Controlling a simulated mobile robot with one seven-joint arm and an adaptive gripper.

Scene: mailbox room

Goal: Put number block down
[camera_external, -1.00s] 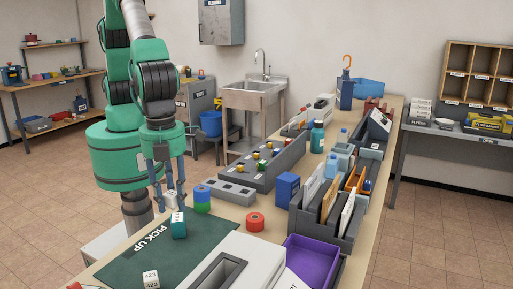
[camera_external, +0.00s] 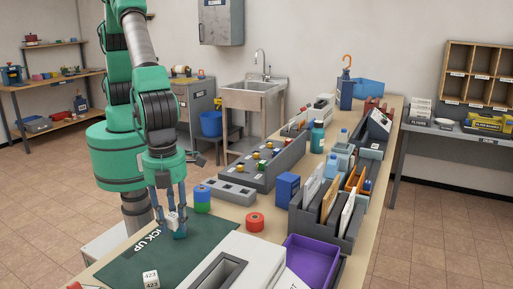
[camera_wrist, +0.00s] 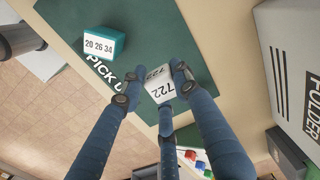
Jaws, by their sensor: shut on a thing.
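My gripper (camera_external: 174,222) is shut on a white number block (camera_wrist: 163,84) marked 722. In the wrist view the block sits between the fingertips, with two numbered faces showing. The block also shows in the external view (camera_external: 173,219), low over the dark green PICK UP mat (camera_external: 130,262). I cannot tell whether it touches the mat. A teal block (camera_wrist: 101,46) with a white label reading 20 26 34 stands on the mat, left of my gripper in the wrist view. Another white block (camera_external: 151,279), marked 423, stands at the mat's near part.
A light grey slotted box (camera_external: 225,262) stands right of the mat. A purple tray (camera_external: 313,257), red roll (camera_external: 255,222), blue and green rolls (camera_external: 202,200) and a grey holed block (camera_external: 226,193) stand nearby. The mat's left middle is clear.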

